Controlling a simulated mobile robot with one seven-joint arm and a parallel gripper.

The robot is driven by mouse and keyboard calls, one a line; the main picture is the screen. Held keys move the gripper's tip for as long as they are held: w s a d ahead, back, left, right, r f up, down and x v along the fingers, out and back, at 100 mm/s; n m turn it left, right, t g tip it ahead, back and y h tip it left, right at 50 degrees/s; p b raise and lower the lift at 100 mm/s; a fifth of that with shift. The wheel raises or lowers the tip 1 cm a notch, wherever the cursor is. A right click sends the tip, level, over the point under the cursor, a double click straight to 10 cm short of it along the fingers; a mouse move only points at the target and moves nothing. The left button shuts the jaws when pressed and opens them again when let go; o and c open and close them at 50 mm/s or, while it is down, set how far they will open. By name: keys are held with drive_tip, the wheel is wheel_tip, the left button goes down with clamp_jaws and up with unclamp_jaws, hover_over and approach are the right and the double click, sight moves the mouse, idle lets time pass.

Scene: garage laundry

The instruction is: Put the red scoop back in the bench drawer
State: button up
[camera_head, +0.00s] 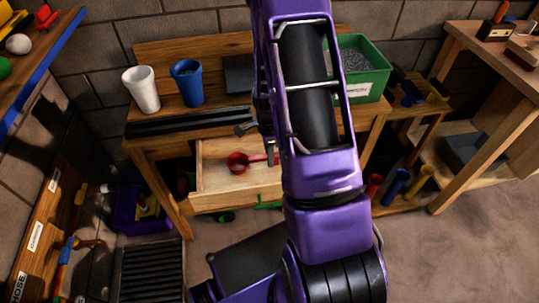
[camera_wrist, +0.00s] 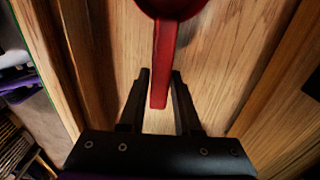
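The red scoop (camera_head: 238,163) is at the pulled-out wooden bench drawer (camera_head: 220,187), bowl to the left and handle to the right. It appears to lie inside the drawer. In the wrist view the scoop's handle (camera_wrist: 163,60) points toward me, with its bowl cut off at the top edge. My gripper (camera_wrist: 161,74) is open, with one finger on each side of the handle's end and narrow gaps showing. I cannot tell whether the fingers are level with the handle or above it. In the head view my arm hides most of my gripper.
A white cup (camera_head: 141,90), a blue cup (camera_head: 187,83) and a green bin (camera_head: 362,68) stand on the bench top (camera_head: 218,103) above the drawer. Colored cylinders (camera_head: 397,185) stand on a low shelf at right. Shelving flanks the bench on both sides.

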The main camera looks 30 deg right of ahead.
drive_tip(key=o, duration=0.3)
drive_tip(key=shift+r, duration=0.1)
wheel_tip(320, 180, up, 12)
drive_tip(key=shift+a+r+p, duration=0.1)
drive_tip(key=shift+a+p, duration=0.05)
drive_tip(key=shift+p, duration=0.6)
drive_tip(key=shift+w, duration=0.1)
